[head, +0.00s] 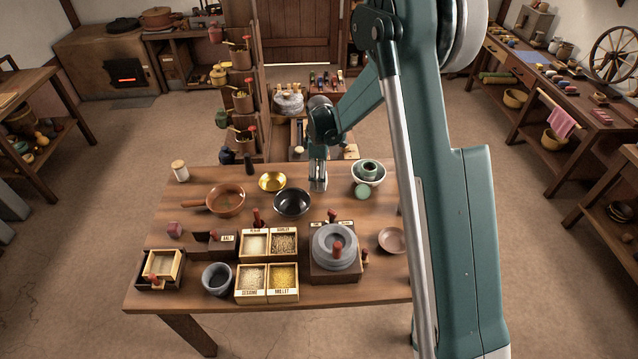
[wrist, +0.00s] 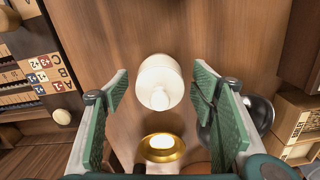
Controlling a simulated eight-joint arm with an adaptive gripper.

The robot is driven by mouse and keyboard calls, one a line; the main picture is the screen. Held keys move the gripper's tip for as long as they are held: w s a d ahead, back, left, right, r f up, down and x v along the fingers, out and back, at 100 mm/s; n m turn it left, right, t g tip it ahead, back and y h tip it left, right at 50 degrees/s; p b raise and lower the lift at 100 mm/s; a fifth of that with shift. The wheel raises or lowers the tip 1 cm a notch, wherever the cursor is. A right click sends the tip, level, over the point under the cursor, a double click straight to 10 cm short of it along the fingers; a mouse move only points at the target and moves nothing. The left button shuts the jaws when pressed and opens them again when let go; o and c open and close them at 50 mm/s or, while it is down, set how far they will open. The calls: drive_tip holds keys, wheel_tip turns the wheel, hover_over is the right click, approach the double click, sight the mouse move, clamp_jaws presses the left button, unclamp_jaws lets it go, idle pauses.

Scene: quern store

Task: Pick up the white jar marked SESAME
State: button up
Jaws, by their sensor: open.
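In the wrist view a plain white jar (wrist: 160,78) stands on the table between my spread fingers, with a gap on both sides. No marking on it is readable from here. My gripper (wrist: 162,92) is open and empty; it also shows in the head view (head: 318,185), pointing down over the table behind the black bowl, where it mostly hides what is under it. Another white jar with a tan lid (head: 180,170) stands at the table's far left corner; no word on it can be read.
A gold bowl (head: 272,182) and a black bowl (head: 292,203) stand close to my gripper. A brown pan (head: 226,201), grain boxes (head: 267,297) and a stone quern (head: 337,247) crowd the table nearer the camera.

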drive_tip(key=c, duration=1.2)
drive_tip(key=shift+r+p, duration=0.7)
drive_tip(key=shift+r, duration=4.3)
